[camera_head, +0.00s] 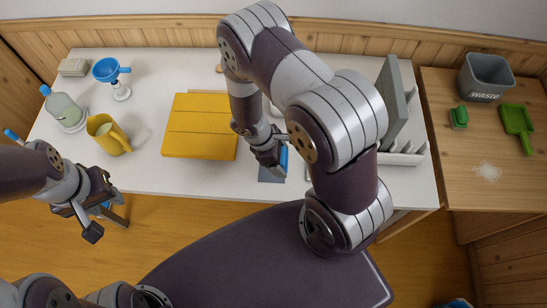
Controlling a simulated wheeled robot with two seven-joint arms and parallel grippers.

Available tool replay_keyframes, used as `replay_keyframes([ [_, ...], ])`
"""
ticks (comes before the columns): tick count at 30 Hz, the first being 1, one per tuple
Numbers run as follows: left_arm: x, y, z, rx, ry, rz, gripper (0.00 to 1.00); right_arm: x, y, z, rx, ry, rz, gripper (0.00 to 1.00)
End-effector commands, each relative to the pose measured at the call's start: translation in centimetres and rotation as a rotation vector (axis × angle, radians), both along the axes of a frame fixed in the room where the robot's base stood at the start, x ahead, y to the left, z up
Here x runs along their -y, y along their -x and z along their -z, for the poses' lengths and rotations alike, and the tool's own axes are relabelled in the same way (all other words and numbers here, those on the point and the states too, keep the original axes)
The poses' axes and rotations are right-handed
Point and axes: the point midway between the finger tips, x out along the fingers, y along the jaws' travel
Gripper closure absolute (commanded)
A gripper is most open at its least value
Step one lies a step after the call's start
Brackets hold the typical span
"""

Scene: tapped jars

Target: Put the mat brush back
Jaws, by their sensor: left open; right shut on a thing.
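My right gripper (272,158) reaches down over the white table, right of the yellow board. It is shut on a narrow blue thing (284,160), which looks like the mat brush; the gripper hides most of it. A grey-blue mat (270,176) lies just under the gripper near the table's front edge, partly covered. I cannot tell whether the blue thing touches it. My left gripper (105,222) is open and empty over the floor, in front of the table's left part.
The white table holds a yellow board (200,125), yellow jug (108,134), tapped jar (65,112), blue funnel (108,70) and a grey upright panel with a white rack (402,155). The right wooden counter holds a waste bin (486,78), green dustpan (517,122), small green object (458,117) and white crumbs (487,171).

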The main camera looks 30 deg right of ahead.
Motion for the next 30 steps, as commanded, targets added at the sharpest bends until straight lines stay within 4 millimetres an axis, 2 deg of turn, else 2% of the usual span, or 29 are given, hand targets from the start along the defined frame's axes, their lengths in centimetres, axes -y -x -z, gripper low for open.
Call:
replay_keyframes([
  [3, 0.0, 0.0, -0.7, 0.000, 0.000, 0.000, 0.57, -0.6, -2.2, 1.2, 0.000, 0.000, 0.000, 0.45],
  [6, 0.0, 0.0, -0.8, 0.000, 0.000, 0.000, 0.57, -0.8, -3.0, 2.0, -0.001, 0.000, 0.000, 0.45],
  [13, 0.0, 0.0, -1.5, 0.000, 0.000, 0.000, 0.57, -0.8, -3.0, 5.6, -0.003, 0.001, 0.001, 0.45],
  [24, 0.0, 0.0, -0.9, 0.000, 0.000, 0.000, 0.57, -0.8, -3.0, 6.4, 0.000, 0.000, 0.001, 0.45],
  [25, 0.0, 0.0, -0.9, -0.001, 0.000, 0.000, 0.57, -0.8, -3.0, 6.4, 0.000, 0.000, 0.000, 0.17],
  [27, 0.0, 0.0, -1.0, 0.000, 0.000, 0.000, 0.57, -0.8, -3.0, 6.3, -0.001, 0.000, 0.000, 0.00],
  [30, 0.0, 0.0, -1.0, 0.000, 0.000, 0.000, 0.57, -0.8, -3.0, 6.3, -0.001, 0.000, 0.000, 0.00],
])
